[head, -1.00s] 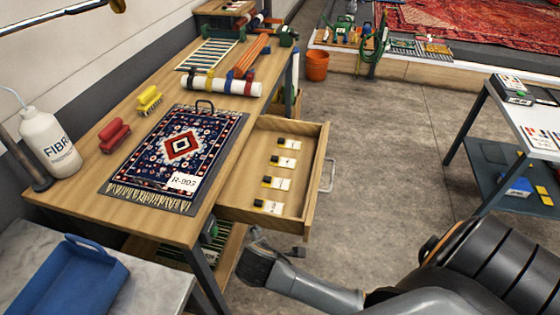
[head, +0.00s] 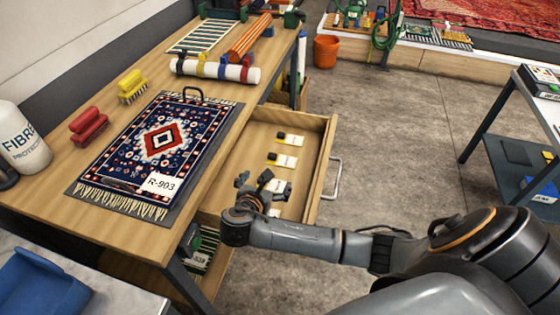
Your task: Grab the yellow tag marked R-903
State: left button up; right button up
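The open drawer (head: 318,165) under the wooden table holds several small white tags, some with black ends and some with yellow ends. A black-ended tag (head: 290,139) lies at the far end, with a yellow-ended tag (head: 283,160) nearer. Two nearer tags are partly hidden by my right gripper (head: 254,181). Their lettering is too small to read. My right gripper is over the drawer's near part, its fingertips apart, with nothing seen between them. A white card (head: 163,184) reading R-903 lies on the patterned rug sample (head: 165,140). My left gripper is out of view.
A blue tray (head: 40,285) is at lower left. The floor right of the drawer is clear.

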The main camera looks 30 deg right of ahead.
jog(key=shift+w+d+f+b, duration=0.25)
jog(key=shift+f+b, duration=0.15)
jog(key=shift+f, duration=0.1)
jog(key=shift+w+d+f+b, duration=0.15)
jog(key=shift+w+f+b, duration=0.1)
jog(key=shift+f+b, duration=0.15)
jog(key=shift+w+d+f+n, duration=0.3)
jog(key=shift+w+d, duration=0.05)
jog(key=shift+d, duration=0.05)
jog(key=b, duration=0.1)
send_near(284, 156)
jog(key=shift+s+a+r+h, duration=0.1)
jog(key=shift+s+a+h, duration=0.1)
jog(key=shift+a+h, duration=0.15)
jog(key=shift+w+d, duration=0.3)
jog(key=shift+d, duration=0.05)
jog(key=x, duration=0.5)
jog(key=shift+w+f+b, duration=0.2)
jog(key=shift+f+b, duration=0.1)
jog(key=shift+b, duration=0.05)
jog(key=shift+s, duration=0.15)
jog(key=c, duration=1.9)
